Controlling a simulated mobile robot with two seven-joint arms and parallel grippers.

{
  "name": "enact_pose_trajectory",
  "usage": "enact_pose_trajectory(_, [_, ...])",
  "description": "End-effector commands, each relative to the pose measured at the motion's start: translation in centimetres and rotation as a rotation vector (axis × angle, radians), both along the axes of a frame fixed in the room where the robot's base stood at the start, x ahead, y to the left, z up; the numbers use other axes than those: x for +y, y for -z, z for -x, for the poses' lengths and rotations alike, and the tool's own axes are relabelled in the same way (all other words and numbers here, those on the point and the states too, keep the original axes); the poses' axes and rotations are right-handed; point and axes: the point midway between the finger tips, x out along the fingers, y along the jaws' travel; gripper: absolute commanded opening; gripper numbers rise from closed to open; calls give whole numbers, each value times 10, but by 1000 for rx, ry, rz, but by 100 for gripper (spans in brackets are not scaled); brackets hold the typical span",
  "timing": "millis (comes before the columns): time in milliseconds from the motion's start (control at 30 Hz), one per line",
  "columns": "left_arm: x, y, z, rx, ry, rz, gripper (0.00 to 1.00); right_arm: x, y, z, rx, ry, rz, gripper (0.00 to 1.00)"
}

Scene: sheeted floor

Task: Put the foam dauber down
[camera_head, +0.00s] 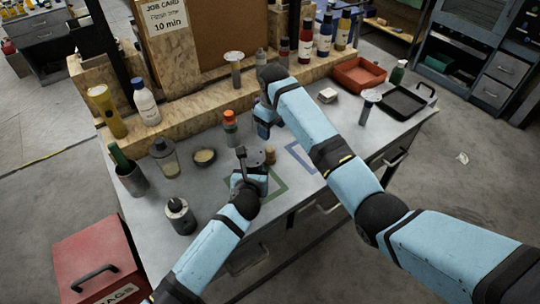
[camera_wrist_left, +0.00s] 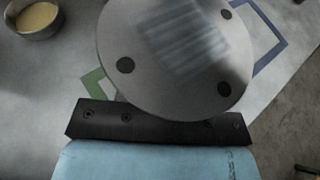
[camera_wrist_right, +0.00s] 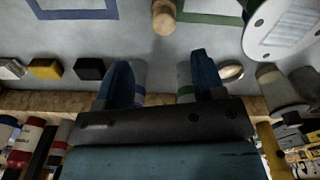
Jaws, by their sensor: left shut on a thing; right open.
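My left gripper (camera_head: 250,178) is shut on the foam dauber, low over the green square outline (camera_head: 278,190). In the left wrist view the dauber shows as a large round grey face (camera_wrist_left: 160,85) with dark dots and a striped patch. It hides the fingertips and the spot below. The same face shows in the right wrist view (camera_wrist_right: 287,28), at the upper right. I cannot tell whether it touches the table. My right gripper (camera_wrist_right: 160,80) is open and empty, beside the orange-capped bottle (camera_head: 231,127) in the head view.
A tan cylinder (camera_head: 270,156) stands between the green outline and the blue outline (camera_head: 300,162). A bowl (camera_head: 205,157), jar (camera_head: 165,160) and dark-topped canister (camera_head: 180,217) stand left. A red tray (camera_head: 358,76) and black tray (camera_head: 403,103) lie at the right.

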Motion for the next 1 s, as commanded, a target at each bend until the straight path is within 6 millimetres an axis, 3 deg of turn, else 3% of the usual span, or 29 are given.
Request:
enact_pose_trajectory(167, [0,0,0,0,0,0,3,13,-1,3,40,-28,27,63])
enact_pose_trajectory(400, [0,0,0,0,1,0,3,12,40,3,40,-29,27,63])
enact_pose_trajectory(667, [0,0,0,0,0,0,3,11,62,3,38,-29,27,63])
enact_pose_trajectory(1000, [0,0,0,0,0,0,3,6,106,2,38,-28,26,63])
